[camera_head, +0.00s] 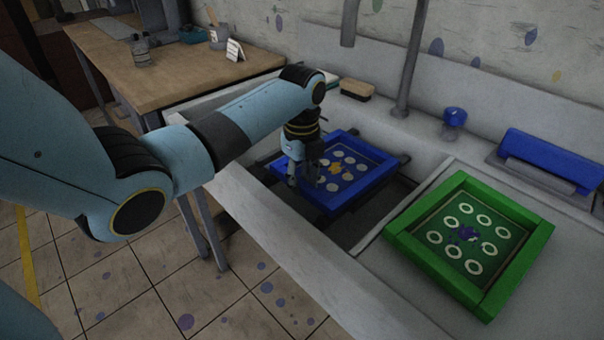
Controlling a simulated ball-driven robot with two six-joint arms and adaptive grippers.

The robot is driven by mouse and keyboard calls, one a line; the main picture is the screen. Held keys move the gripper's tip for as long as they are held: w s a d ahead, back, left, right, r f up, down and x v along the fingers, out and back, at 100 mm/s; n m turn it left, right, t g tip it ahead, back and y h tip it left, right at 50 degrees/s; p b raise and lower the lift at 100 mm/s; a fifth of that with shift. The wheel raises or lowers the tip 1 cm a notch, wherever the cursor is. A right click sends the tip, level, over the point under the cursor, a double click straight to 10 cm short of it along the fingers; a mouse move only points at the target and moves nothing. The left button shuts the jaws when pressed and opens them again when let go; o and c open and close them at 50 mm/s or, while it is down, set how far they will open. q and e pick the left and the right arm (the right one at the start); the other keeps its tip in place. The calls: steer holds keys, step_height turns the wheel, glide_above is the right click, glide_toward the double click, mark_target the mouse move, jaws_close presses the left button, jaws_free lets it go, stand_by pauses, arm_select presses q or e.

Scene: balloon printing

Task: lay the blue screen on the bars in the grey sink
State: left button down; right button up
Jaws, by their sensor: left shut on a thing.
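The blue screen (352,181) is a square blue frame with pale round spots and a yellow mark in its middle. It is over the grey sink (243,202), at or just above the dark bars (403,158); I cannot tell if it rests on them. My left gripper (301,181) reaches down at the screen's left side and is shut on its frame. The gripper and wrist hide part of that side. My right gripper is not in view.
A green screen (468,240) lies on the counter right of the sink. A blue squeegee-like block (550,160), a blue-topped knob (454,117) and a brush (357,90) are along the back. A wooden table (180,70) stands at the upper left.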

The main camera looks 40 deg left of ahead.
arm_select(q)
steer(key=shift+f, duration=0.1)
stand_by(0.3)
steer(key=shift+f, duration=0.3)
steer(key=c, duration=1)
jaws_free()
